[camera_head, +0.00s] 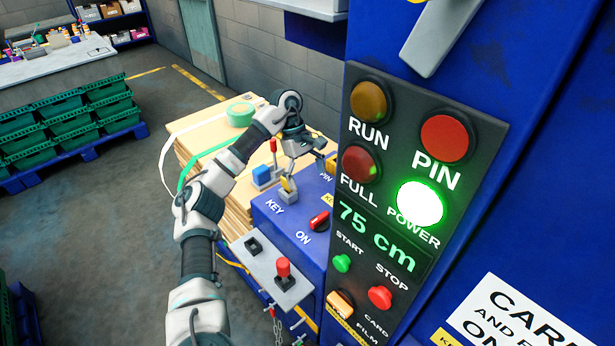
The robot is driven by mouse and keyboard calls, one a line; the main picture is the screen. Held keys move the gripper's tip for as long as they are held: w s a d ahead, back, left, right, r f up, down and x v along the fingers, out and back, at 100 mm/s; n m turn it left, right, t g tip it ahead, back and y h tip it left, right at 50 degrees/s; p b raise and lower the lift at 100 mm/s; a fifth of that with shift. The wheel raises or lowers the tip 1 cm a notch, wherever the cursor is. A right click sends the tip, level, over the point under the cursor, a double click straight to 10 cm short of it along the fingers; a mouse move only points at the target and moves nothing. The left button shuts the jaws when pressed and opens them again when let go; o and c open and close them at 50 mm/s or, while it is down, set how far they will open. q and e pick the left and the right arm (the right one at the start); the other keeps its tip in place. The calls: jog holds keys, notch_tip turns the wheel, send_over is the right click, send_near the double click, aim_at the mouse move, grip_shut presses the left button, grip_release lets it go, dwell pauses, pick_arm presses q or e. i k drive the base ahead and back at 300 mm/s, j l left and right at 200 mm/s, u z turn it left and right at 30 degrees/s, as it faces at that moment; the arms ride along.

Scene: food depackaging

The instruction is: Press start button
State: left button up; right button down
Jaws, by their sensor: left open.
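The start button (341,263) is a small green knob under the word START on the dark control panel (408,120) of a blue machine. A red stop button (380,297) sits to its lower right. My left gripper (290,172) is open over the machine's blue side box, near a yellow key piece (288,188) above the word KEY. It is up and left of the start button and apart from it. Whether its fingers touch the key piece, I cannot tell. My right gripper is not in view.
The panel's white-green POWER lamp (420,204) glows and its display reads 75 cm. A red switch (319,221) and a red-topped joystick (284,268) stand close by. Stacked cardboard (190,122) lies behind my left arm. Green crates (70,125) stand at left beside open floor.

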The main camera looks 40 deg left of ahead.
aim_at(341, 263)
jog(key=k, duration=1.5)
